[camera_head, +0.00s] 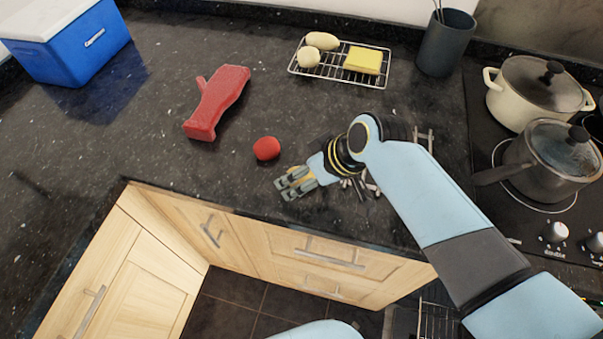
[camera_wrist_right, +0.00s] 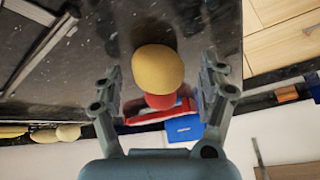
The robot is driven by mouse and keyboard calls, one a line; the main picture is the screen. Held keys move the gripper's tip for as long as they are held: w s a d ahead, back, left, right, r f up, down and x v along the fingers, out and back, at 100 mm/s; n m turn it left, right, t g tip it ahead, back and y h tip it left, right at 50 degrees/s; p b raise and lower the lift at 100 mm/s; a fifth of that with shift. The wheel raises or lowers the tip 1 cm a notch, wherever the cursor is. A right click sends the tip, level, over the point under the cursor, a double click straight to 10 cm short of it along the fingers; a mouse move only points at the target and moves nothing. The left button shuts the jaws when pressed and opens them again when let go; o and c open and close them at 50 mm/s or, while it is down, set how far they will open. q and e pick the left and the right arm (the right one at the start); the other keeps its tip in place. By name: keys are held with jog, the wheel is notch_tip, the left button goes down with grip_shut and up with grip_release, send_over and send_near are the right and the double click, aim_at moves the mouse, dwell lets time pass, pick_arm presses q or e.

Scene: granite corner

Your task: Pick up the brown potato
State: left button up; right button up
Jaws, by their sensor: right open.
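The brown potato (camera_wrist_right: 158,72) is a smooth tan oval in the right wrist view. It lies on the dark counter between the two spread fingers, with gaps on both sides. In the head view it is mostly hidden by my right gripper (camera_head: 294,183), which is low over the counter near its front edge. My right gripper also shows in the wrist view (camera_wrist_right: 164,95), open, with nothing gripped. My left gripper is not in view.
A red ball-like item (camera_head: 266,148) and a red mitt (camera_head: 217,102) lie left of the gripper. A wire rack (camera_head: 335,74) holds pale ovals and a yellow block (camera_head: 362,60). A blue cooler (camera_head: 75,48) stands far left; pots (camera_head: 540,92) stand right.

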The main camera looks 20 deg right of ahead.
jog(key=c, duration=1.3)
jog(key=shift+r, duration=0.2)
